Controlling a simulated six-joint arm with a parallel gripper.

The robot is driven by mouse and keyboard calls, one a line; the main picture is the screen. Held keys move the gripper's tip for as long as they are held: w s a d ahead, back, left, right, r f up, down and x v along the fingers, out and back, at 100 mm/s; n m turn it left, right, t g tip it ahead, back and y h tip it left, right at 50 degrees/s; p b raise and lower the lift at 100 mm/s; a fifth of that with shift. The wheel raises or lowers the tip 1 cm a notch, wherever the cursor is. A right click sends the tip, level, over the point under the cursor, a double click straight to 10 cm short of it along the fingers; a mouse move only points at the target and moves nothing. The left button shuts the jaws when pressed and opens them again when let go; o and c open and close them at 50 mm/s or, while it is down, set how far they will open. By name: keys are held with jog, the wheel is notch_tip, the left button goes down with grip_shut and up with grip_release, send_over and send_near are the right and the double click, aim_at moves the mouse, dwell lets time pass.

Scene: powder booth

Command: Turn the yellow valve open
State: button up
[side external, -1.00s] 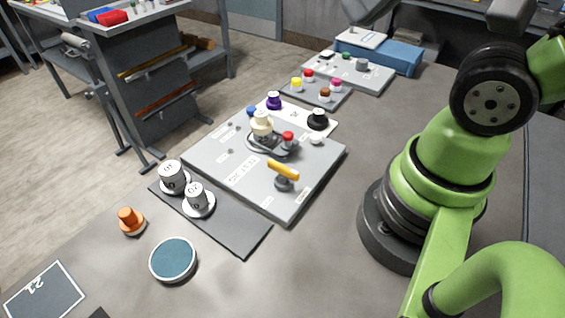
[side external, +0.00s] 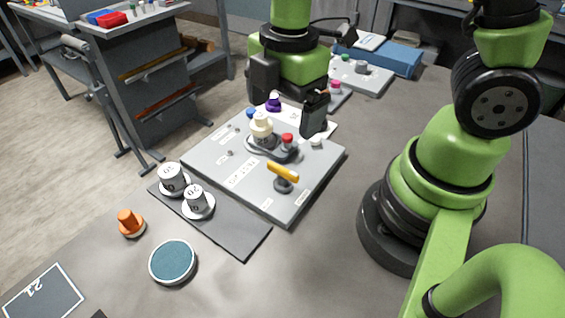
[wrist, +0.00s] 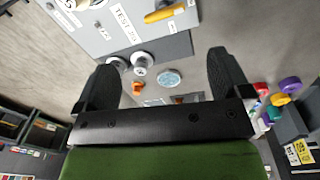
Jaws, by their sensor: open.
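The yellow valve (side external: 283,172) is a bar handle on a short grey stem, near the front right of the grey panel (side external: 250,187). Its bar lies slanted, running down to the right in the side view. In the wrist view the yellow bar (wrist: 165,12) shows at the top edge, beyond my fingers. My gripper (side external: 290,115) hangs over the back of the panel, behind the valve and apart from it. Its two dark fingers are wide apart and empty, as the wrist view also shows (wrist: 165,78).
A cream knob (side external: 261,124) and a red-capped knob (side external: 287,141) stand on the panel between my gripper and the valve. An orange knob (side external: 127,221) and a round teal disc (side external: 173,261) lie in front.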

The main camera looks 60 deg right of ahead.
aim_at(283, 168)
notch_tip(283, 168, down, 3)
jog(key=shift+a+r+n+g, duration=0.15)
jog(key=shift+n+g, duration=0.15)
jog(key=shift+n, duration=0.7)
notch_tip(283, 168, down, 9)
jog(key=shift+f, duration=0.1)
jog(key=c, duration=0.9)
